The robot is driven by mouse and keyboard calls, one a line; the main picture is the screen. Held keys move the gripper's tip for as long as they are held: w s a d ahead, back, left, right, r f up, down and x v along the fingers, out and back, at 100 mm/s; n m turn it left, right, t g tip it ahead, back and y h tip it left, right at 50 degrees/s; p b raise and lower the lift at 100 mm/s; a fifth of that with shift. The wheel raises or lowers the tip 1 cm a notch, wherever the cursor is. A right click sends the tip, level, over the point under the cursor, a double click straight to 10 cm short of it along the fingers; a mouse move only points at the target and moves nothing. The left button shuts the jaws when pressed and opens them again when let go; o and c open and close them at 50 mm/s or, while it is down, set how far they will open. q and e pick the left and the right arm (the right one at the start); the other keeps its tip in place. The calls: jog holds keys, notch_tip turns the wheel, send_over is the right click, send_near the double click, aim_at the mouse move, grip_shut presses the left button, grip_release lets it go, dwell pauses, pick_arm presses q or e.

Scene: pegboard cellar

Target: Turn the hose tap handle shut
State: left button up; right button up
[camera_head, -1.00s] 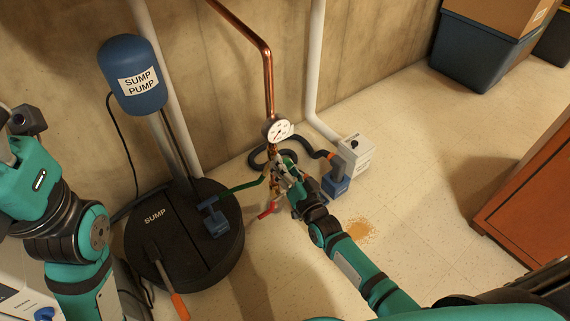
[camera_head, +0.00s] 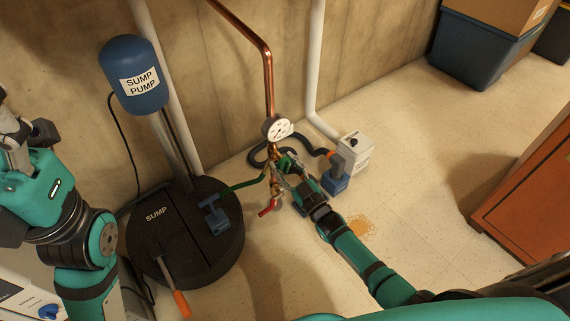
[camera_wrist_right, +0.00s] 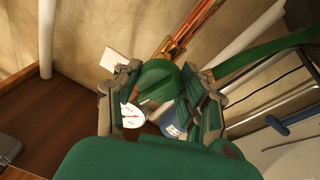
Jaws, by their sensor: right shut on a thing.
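The tap's brass body (camera_head: 274,184) hangs at the lower end of the copper pipe, below the round gauge (camera_head: 277,129). A green bar (camera_head: 244,184) runs left from it, and a red lever (camera_head: 268,210) points down-left below. My right gripper (camera_head: 287,168) is at the right side of the tap. In the right wrist view, my right gripper (camera_wrist_right: 160,105) is shut on a rounded green handle (camera_wrist_right: 156,78), its fingers on both sides. The fingers partly hide the handle and the gauge behind. My left gripper (camera_head: 12,135) is at the left edge, away from the tap; its jaws are unclear.
The black sump lid (camera_head: 180,270) and blue sump pump (camera_head: 138,75) are left of the tap. A white box (camera_head: 356,152) and dark hose (camera_head: 307,143) are behind on the right. A tan spill (camera_head: 360,228) lies on otherwise open floor.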

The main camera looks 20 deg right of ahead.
jog(key=shift+n+y, duration=0.6)
jog(key=shift+n, duration=1.5)
jog(key=o, duration=1.2)
jog(key=v, duration=1.2)
jog(key=shift+r, duration=0.1)
